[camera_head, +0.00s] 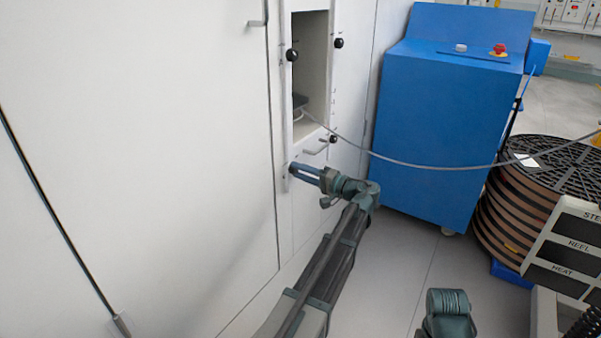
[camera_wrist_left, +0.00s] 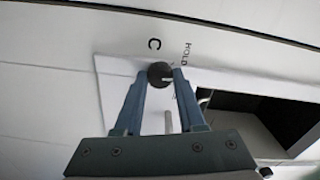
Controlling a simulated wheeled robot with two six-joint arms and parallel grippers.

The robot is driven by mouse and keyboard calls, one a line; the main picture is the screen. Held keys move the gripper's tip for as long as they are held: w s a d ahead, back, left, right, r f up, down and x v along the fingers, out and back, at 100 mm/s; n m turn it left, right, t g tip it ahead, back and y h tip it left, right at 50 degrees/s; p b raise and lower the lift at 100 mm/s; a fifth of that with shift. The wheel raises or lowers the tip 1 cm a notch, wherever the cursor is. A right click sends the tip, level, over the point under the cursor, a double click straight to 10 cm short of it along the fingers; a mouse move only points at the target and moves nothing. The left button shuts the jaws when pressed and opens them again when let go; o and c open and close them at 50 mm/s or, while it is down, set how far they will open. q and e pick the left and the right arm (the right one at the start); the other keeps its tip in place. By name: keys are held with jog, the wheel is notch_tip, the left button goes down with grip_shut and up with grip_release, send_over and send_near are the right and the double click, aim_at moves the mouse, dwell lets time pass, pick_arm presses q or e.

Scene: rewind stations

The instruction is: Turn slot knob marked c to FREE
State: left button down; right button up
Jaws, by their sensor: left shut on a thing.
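The slot knob marked c is a round black knob (camera_wrist_left: 160,75) with a white pointer line, on a white panel in the left wrist view. A letter C is printed beside it, and the word HOLD stands to its upper right. The pointer line points to the right in that view. My left gripper (camera_wrist_left: 160,86) has its two blue fingers on either side of this knob and is shut on it. In the head view the left gripper (camera_head: 295,170) reaches the panel below the recess, and its fingers mostly hide the knob. No FREE label is readable.
Other black knobs (camera_head: 292,55) sit around the recess (camera_head: 312,70), where a cable (camera_head: 420,166) comes out. A blue cabinet (camera_head: 450,110) and a dark reel stack (camera_head: 530,195) stand to the right. The floor (camera_head: 405,245) between is clear.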

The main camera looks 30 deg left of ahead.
pick_arm(q)
jog(key=shift+m, duration=5.1)
jog(key=c, duration=0.5)
grip_release()
jog(key=s+d, duration=0.1)
jog(key=d, duration=1.3)
